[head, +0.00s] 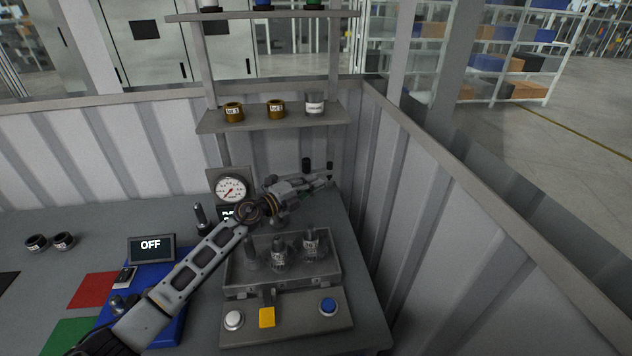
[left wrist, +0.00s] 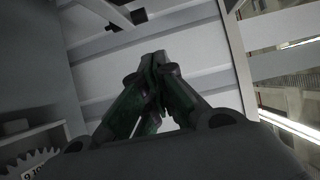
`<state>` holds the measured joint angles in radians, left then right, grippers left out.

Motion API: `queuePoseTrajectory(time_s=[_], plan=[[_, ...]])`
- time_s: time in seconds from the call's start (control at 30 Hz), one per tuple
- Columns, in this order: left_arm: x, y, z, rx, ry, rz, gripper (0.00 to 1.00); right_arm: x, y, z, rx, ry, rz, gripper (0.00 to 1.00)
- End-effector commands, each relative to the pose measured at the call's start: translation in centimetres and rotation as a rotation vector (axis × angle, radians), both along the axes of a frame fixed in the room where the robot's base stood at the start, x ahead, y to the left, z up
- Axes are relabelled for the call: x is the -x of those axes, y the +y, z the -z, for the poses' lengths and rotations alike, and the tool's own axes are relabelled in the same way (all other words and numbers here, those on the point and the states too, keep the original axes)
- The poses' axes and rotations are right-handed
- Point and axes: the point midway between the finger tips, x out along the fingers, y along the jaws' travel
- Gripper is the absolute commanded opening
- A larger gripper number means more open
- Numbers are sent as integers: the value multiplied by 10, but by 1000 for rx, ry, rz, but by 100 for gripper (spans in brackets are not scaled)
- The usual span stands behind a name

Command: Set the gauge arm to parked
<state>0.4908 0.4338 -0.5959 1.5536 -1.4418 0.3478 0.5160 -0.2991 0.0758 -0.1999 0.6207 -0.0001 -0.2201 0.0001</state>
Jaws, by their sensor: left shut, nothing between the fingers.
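A round white dial gauge (head: 231,189) on a grey backing plate stands at the back of the bench. A small dark sign with white letters below it is partly covered by my arm. No part is clearly recognisable as the gauge arm; a dark post (head: 199,214) stands left of the gauge, and a dark upright piece (head: 306,164) shows just behind my gripper. My left gripper (head: 328,180) is right of the gauge, pointing right toward the corner. Its fingers (left wrist: 155,62) are shut and empty in the left wrist view. My right gripper is not in view.
A grey tray (head: 240,284) with several dark geared parts lies below my left arm. In front are a white button (head: 233,320), yellow tab (head: 267,317) and blue button (head: 328,306). An OFF display (head: 151,246) stands left. A shelf (head: 290,122) and corrugated walls close the corner.

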Motion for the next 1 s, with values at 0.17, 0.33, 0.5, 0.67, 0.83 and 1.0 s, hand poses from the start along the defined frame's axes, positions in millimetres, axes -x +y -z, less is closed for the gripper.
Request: queuePoseTrajectory(time_s=[0.17,0.33,0.5,0.67,0.83,1.0], plan=[[14,11,1,-3,0,0,0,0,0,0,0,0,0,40],[27,21,1,-2,1,0,0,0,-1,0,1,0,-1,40],[40,30,1,-2,1,0,0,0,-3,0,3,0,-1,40],[50,38,1,-1,1,0,0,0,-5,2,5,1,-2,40],[57,43,0,-1,-1,0,0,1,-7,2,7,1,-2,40],[59,44,0,-1,-1,0,0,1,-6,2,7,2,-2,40]])
